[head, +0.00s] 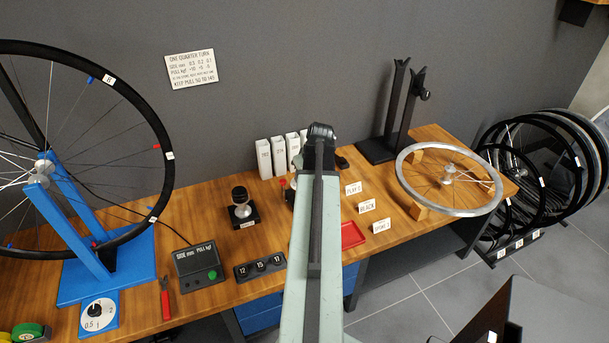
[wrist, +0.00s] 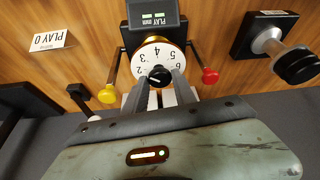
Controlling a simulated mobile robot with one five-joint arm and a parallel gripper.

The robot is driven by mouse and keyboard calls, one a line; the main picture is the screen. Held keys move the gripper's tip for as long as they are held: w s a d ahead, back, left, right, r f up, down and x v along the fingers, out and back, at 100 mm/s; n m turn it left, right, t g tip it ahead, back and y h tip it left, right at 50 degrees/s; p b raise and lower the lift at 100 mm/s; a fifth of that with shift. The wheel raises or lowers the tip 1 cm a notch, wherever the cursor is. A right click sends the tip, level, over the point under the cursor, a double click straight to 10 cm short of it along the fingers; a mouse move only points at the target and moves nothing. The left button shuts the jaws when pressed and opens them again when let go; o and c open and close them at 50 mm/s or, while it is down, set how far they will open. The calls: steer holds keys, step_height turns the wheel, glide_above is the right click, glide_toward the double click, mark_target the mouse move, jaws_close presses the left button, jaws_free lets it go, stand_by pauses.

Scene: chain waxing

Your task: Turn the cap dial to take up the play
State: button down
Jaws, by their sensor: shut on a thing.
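The cap dial, a white numbered disc (wrist: 157,58) with a black knob (wrist: 159,74) at its centre, shows in the upper middle of the wrist view. A black readout (wrist: 153,17) with small green digits sits just beyond the disc. In the head view my arm covers the dial and the gripper. A "PLAY 0" card (wrist: 48,40) stands to the left; it also shows in the head view (head: 353,188).
A yellow-knobbed lever (wrist: 108,95) and a red-knobbed lever (wrist: 210,76) flank the dial closely. A black-knobbed stand (wrist: 275,45) is at the right. In the head view, white boxes (head: 264,158) stand behind, a red tray (head: 353,235) and a wheel (head: 449,180) lie right.

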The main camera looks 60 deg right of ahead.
steer(key=shift+a+m+g+h, duration=0.1)
steer(key=shift+m+g+h, duration=0.4)
steer(key=shift+m, duration=1.4)
steer(key=shift+w, duration=0.1)
steer(key=c, duration=1)
jaws_free()
steer(key=shift+r, duration=0.1)
steer(key=p+v, duration=0.7)
steer(key=shift+a+r, duration=0.2)
steer(key=shift+r, duration=0.05)
